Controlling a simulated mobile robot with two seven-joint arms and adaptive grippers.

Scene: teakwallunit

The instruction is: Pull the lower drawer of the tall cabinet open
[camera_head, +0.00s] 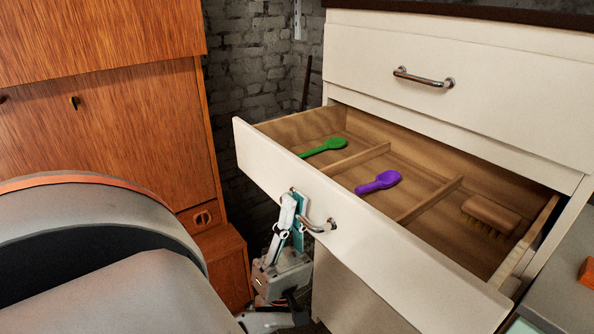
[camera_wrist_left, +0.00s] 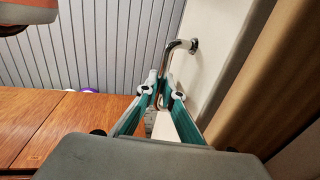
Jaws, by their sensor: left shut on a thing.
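The lower drawer (camera_head: 370,235) of the white cabinet stands far out in the head view, with its wooden inside showing. Its chrome bar handle (camera_head: 318,227) is on the drawer front. My left gripper (camera_head: 294,212) is shut on the left part of this handle, with its teal and white fingers pointing up. In the left wrist view the fingers (camera_wrist_left: 162,92) close around the handle (camera_wrist_left: 168,60), whose bent end meets the pale drawer front (camera_wrist_left: 215,50). My right gripper is not in view.
The drawer holds a green spoon (camera_head: 325,146), a purple scoop-like thing (camera_head: 379,182) and a wooden brush (camera_head: 489,215), between dividers. The drawer above (camera_head: 450,75) is shut. An orange-brown wooden wall unit (camera_head: 120,130) stands at left. A grey surface with an orange block (camera_head: 588,272) lies at right.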

